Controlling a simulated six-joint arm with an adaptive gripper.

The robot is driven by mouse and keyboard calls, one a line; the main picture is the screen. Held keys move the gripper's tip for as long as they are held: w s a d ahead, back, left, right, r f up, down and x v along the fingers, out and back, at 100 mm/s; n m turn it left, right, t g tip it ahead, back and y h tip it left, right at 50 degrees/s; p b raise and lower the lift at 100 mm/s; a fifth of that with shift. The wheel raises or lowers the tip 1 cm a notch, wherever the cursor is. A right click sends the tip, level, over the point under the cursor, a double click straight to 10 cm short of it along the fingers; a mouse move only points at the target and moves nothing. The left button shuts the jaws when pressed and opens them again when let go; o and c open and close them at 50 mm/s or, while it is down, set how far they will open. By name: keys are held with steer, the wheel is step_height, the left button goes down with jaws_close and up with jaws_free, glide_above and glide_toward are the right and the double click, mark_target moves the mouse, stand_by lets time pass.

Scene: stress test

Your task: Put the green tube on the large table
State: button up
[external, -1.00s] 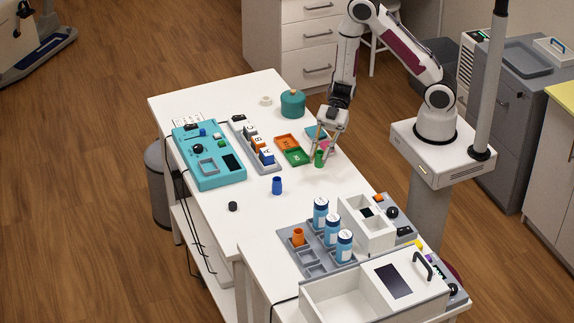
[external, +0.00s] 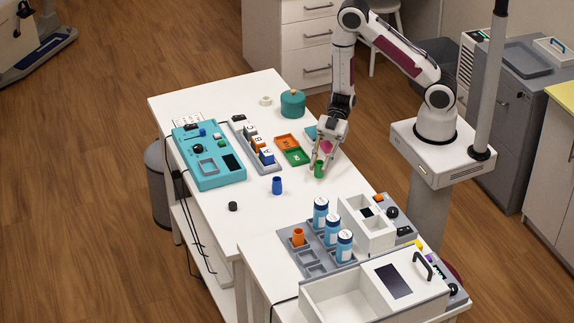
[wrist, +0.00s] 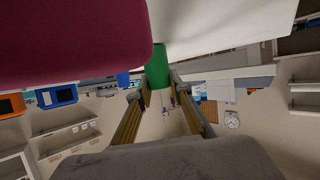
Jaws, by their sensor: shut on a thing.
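The green tube (external: 319,169) is held between the fingertips of my gripper (external: 320,160), at the right side of the large white table (external: 255,212). It looks roughly upright. I cannot tell whether its base touches the tabletop or is just above it. In the wrist view, the green tube (wrist: 158,65) sits at the ends of my two fingers (wrist: 157,91), which are shut on it.
Orange and green trays (external: 293,156) lie just left of my gripper. A blue tube (external: 277,185) and a small black cylinder (external: 233,206) stand on the table. A teal device (external: 212,175) is at the left. The front middle of the table is clear.

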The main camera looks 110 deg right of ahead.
steer(key=shift+f, duration=0.1)
steer(key=o, duration=0.9)
steer(key=shift+v, duration=6.05)
